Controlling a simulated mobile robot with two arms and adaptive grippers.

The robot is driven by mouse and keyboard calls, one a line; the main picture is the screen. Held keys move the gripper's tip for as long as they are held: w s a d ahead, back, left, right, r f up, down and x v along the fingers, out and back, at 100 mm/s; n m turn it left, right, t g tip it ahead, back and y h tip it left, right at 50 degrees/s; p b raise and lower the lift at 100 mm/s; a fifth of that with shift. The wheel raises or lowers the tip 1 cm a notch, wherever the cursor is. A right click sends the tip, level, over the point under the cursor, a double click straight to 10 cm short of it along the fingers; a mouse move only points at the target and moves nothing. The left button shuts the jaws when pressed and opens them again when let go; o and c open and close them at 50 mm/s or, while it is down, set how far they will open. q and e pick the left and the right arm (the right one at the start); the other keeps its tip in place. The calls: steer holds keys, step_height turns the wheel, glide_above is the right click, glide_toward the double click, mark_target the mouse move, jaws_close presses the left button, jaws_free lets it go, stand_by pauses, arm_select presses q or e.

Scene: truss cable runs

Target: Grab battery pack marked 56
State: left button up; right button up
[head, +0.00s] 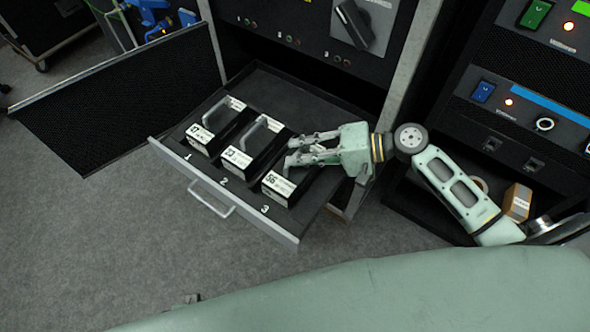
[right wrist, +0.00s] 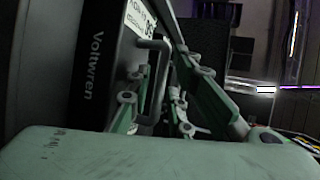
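The battery pack marked 56 (head: 279,187) is a black box with a white label, in position 3 of the open drawer. My right gripper (head: 292,153) reaches in from the right at the pack's top, with its two fingers apart. In the right wrist view, the fingers (right wrist: 163,108) stand on either side of a bar handle (right wrist: 152,75), with a gap visible. The dark pack side reading "Voltwren" (right wrist: 92,62) is close on the left. The gripper hides part of the pack and its handle in the head view. My left gripper is not in view.
Two similar packs, in position 1 (head: 199,135) and position 2 (head: 237,158), stand left of pack 56 with raised handles. The drawer (head: 318,118) is pulled out from a rack. A black mesh panel (head: 120,103) stands left. A cardboard box (head: 517,202) sits on a right shelf.

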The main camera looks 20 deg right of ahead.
jaws_close()
steer(key=shift+f, duration=0.1)
steer(key=shift+f, duration=0.1)
stand_by(0.4)
steer(key=shift+r, duration=0.2)
